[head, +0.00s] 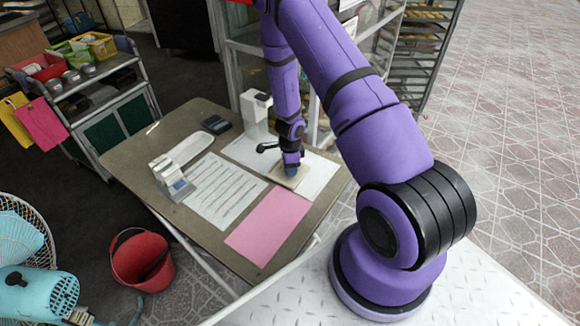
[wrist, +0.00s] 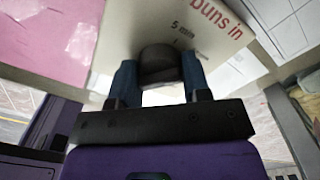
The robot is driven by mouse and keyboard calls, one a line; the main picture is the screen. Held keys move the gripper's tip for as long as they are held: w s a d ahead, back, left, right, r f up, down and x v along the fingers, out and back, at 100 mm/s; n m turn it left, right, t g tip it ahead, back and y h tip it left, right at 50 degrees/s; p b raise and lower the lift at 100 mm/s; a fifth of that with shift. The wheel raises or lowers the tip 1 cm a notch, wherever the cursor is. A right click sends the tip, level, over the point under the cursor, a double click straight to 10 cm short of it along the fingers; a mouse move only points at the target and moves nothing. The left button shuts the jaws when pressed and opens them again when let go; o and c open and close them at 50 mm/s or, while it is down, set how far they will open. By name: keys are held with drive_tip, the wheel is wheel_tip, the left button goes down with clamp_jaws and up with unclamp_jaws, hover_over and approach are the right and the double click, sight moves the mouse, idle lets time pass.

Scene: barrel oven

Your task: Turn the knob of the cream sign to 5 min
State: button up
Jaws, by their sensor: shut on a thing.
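The cream sign (wrist: 212,32) fills the upper middle of the wrist view, with red "buns in" lettering and a "5 min" mark beside a tick. Its dark round knob (wrist: 160,62) sits between the fingers of my gripper (wrist: 160,80), which is shut on it. The knob's pointer cannot be made out. In the head view the cream sign (head: 280,178) lies at the right part of the table, and my gripper (head: 291,170) reaches down onto it, hiding the knob.
The table (head: 135,150) also bears a pink sheet (head: 268,225), printed sheets (head: 222,190), a white device (head: 172,180) and a dark calculator (head: 215,124). A white machine (head: 255,110) stands behind the sign. A red bucket (head: 142,262) is on the floor.

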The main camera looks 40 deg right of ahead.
drive_tip(key=n, duration=0.4)
drive_tip(key=shift+n, duration=1.9)
drive_tip(key=o, duration=0.9)
wheel_tip(320, 180, up, 11)
drive_tip(key=shift+f, duration=0.1)
